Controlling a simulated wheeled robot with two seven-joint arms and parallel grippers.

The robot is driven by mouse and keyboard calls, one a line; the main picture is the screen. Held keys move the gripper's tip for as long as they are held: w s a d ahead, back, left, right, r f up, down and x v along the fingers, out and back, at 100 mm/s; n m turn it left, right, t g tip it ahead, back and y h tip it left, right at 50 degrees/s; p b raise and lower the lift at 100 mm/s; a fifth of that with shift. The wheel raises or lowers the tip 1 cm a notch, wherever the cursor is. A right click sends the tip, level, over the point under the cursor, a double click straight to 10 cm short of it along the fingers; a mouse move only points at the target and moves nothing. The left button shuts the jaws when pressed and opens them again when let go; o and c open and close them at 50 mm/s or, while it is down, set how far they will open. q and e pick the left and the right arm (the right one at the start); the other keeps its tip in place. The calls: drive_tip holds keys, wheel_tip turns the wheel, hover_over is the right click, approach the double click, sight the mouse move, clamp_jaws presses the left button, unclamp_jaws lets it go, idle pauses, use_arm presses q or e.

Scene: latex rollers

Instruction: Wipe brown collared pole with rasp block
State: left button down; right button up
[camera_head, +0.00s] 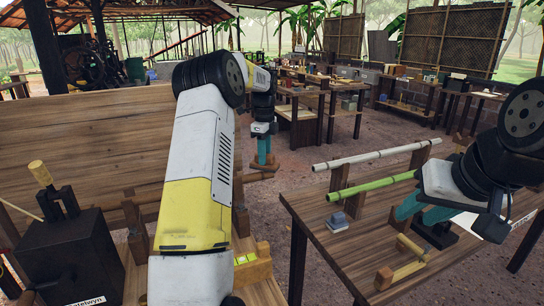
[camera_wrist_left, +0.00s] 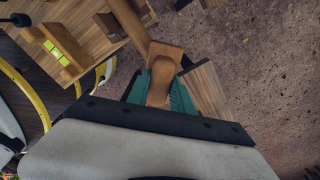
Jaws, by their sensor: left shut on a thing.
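My left gripper (camera_head: 264,158) has teal fingers and hangs beyond my left forearm in the head view. In the left wrist view the fingers (camera_wrist_left: 160,95) are shut on a brown wooden block (camera_wrist_left: 163,60), which I take to be the rasp block; its lower end is between them. A brown wooden bar (camera_wrist_left: 130,22) reaches up to it; I cannot tell whether they touch. I cannot make out a brown collared pole for certain. My right gripper (camera_head: 423,210) is over the right table, its teal fingers apart with nothing seen between them.
The right table (camera_head: 310,207) carries a pale pole (camera_head: 375,156), a green pole (camera_head: 375,184), a small grey block (camera_head: 338,222) and a wooden handled piece (camera_head: 408,262). A black box (camera_head: 75,260) stands at the lower left. My left forearm hides much of the left bench.

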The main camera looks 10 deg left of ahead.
use_arm(q)
drive_tip(key=shift+w+d, duration=0.3)
drive_tip(key=shift+d, duration=0.1)
drive_tip(key=shift+f, duration=0.15)
drive_tip(key=shift+s+a+f, duration=0.15)
drive_tip(key=shift+s+a, duration=0.75)
drive_tip(key=shift+a, duration=0.35)
drive_tip(key=shift+s+a+f, duration=0.15)
drive_tip(key=shift+s+a, duration=0.75)
drive_tip(key=shift+a, duration=0.35)
drive_tip(key=shift+s+a+f, duration=0.15)
drive_tip(key=shift+s+a, duration=0.75)
drive_tip(key=shift+a, duration=0.35)
drive_tip(key=shift+s+a+f, duration=0.2)
drive_tip(key=shift+s+a, duration=0.2)
drive_tip(key=shift+s, duration=0.05)
wheel_tip(320, 180, up, 6)
drive_tip(key=shift+r, duration=0.15)
